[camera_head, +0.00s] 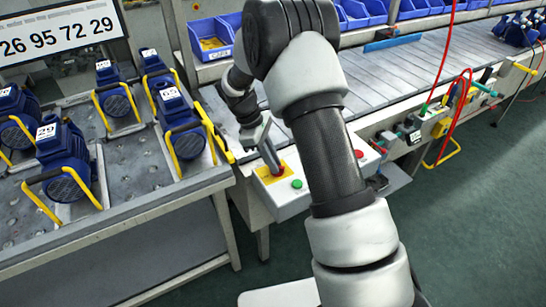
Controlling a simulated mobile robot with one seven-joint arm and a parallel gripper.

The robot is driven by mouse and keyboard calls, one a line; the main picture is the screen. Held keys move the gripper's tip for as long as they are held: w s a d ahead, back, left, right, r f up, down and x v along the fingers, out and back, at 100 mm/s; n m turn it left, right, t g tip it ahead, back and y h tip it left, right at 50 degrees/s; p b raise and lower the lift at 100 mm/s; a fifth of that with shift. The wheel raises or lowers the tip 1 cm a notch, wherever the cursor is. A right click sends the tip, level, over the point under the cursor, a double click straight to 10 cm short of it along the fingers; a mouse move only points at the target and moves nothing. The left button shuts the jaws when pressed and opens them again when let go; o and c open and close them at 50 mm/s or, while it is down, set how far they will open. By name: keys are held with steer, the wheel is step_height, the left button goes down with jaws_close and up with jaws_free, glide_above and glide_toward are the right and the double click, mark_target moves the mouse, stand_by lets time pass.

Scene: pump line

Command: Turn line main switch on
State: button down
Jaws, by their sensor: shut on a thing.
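The line main switch (280,171) is a small red knob on a yellow plate, set on a light grey control box (295,202) at the end of the line. My gripper (273,162) reaches down over the box from my arm, with its fingertips shut on the red knob. The fingers hide much of the knob, so its exact angle is hard to tell. A green button (297,184) shows at the front of the same box, clear of the fingers. My forearm covers the middle of the box.
Blue pumps with yellow handles (180,125) stand on a metal table (130,222) close to the left of my gripper. The conveyor (430,75) runs behind the box. Blue bins (211,45) stand at the back. Red hoses and tools hang at the right.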

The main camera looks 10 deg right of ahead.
steer(key=m, duration=0.1)
steer(key=m+g+y+p, duration=0.1)
steer(key=m, duration=0.2)
steer(key=shift+w+d+r+m+p, duration=0.1)
steer(key=shift+w+d+m+p, duration=0.05)
steer(key=shift+w+m+p, duration=0.15)
steer(key=shift+d+m+g+y+p, duration=0.1)
steer(key=shift+m+g+y+p, duration=0.3)
steer(key=shift+m, duration=0.7)
steer(key=shift+d+m+g+y+p, duration=0.15)
steer(key=shift+m+y, duration=0.35)
steer(key=shift+m, duration=0.6)
steer(key=c, duration=1.8)
jaws_free()
steer(key=shift+o, duration=0.2)
steer(key=p+v, duration=0.2)
steer(key=v, duration=1.5)
steer(key=shift+w, duration=0.25)
steer(key=shift+r, duration=0.1)
